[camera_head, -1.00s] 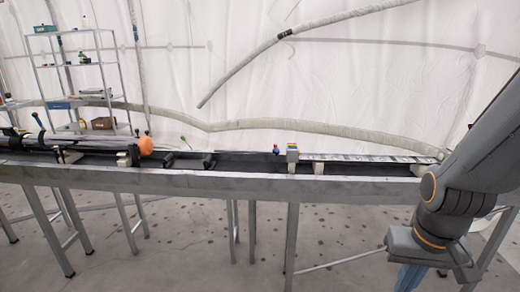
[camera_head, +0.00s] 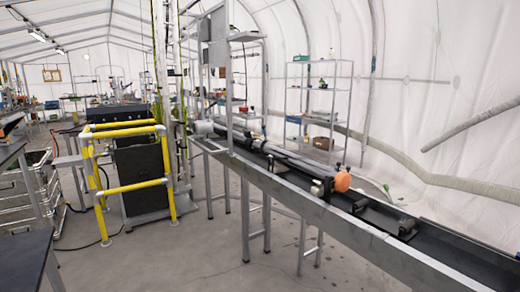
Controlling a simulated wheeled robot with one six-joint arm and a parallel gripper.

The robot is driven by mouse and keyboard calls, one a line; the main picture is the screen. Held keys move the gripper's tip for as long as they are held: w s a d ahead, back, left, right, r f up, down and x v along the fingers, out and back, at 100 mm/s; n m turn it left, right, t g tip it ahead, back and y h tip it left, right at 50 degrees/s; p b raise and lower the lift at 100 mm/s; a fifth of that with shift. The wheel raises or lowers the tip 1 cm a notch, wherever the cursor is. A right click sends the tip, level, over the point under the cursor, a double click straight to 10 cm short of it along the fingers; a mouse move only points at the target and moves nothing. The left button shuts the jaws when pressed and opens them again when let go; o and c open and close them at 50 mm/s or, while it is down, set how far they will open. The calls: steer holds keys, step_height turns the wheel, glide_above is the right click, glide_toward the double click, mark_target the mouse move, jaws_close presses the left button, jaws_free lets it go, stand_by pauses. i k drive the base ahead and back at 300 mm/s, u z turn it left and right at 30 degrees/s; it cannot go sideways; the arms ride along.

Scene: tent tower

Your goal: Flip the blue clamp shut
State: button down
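I cannot make out the blue clamp for certain. A long dark and grey tube assembly (camera_head: 290,158) lies along a narrow metal bench (camera_head: 345,228), with a round orange end piece (camera_head: 342,182) at its near end. A small dark upright fitting (camera_head: 318,188) stands beside the orange piece, too small to tell whether it is a clamp or whether it is open. My gripper is not in view.
A yellow railing (camera_head: 130,187) surrounds a dark cabinet (camera_head: 140,175) left of the bench. Metal shelves (camera_head: 318,88) stand behind the bench by the white tent wall. A dark table (camera_head: 25,258) is at the lower left. The grey floor between is clear.

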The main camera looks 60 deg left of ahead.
mark_target(264, 143)
steer(key=u, duration=2.4)
steer(key=i, duration=1.1)
steer(key=z, duration=0.3)
steer(key=k, duration=0.7)
steer(key=u, duration=0.45)
steer(key=i, duration=1.75)
steer(key=z, duration=0.65)
